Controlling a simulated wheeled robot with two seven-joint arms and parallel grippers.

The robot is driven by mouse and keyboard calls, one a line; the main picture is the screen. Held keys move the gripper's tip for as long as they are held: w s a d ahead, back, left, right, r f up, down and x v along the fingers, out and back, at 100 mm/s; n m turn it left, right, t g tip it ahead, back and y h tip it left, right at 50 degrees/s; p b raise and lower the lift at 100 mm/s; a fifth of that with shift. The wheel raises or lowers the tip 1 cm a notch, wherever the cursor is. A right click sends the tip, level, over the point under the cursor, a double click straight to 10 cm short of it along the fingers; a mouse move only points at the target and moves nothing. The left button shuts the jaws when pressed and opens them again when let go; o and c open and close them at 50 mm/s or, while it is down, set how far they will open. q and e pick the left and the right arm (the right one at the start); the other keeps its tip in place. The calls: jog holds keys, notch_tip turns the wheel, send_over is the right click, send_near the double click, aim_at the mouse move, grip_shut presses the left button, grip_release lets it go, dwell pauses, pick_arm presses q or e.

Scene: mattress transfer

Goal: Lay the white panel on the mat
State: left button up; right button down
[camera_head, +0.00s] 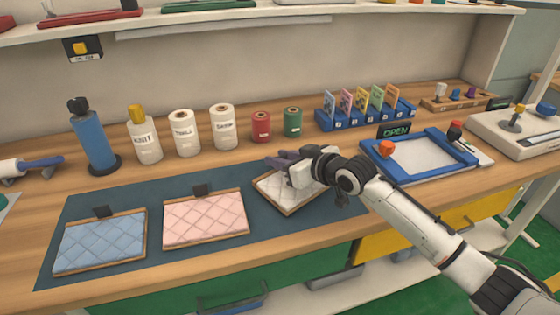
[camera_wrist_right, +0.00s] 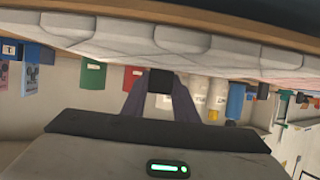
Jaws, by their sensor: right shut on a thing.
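The white panel (camera_head: 287,194), quilted with a tan edge, is at the right part of the dark blue mat (camera_head: 262,224). It is turned at an angle to the other panels. Whether it touches the mat or hangs just above it, I cannot tell. My right gripper (camera_head: 284,161) is shut on the white panel at its far side and hides part of it. In the right wrist view the panel's white padded face (camera_wrist_right: 150,42) fills the top, beyond my fingers (camera_wrist_right: 160,88). My left gripper is not in view.
A blue quilted panel (camera_head: 101,241) and a pink one (camera_head: 205,217) lie on the mat's left and middle. Spools (camera_head: 262,127) and white cones (camera_head: 186,134) stand behind. A blue frame (camera_head: 418,157) and card rack (camera_head: 365,112) are to the right.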

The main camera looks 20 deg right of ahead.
jog(key=shift+f, duration=0.3)
jog(key=shift+f, duration=0.15)
jog(key=c, duration=1.4)
grip_release()
notch_tip(320, 180, up, 5)
send_over(311, 189)
jog(key=shift+f, duration=0.1)
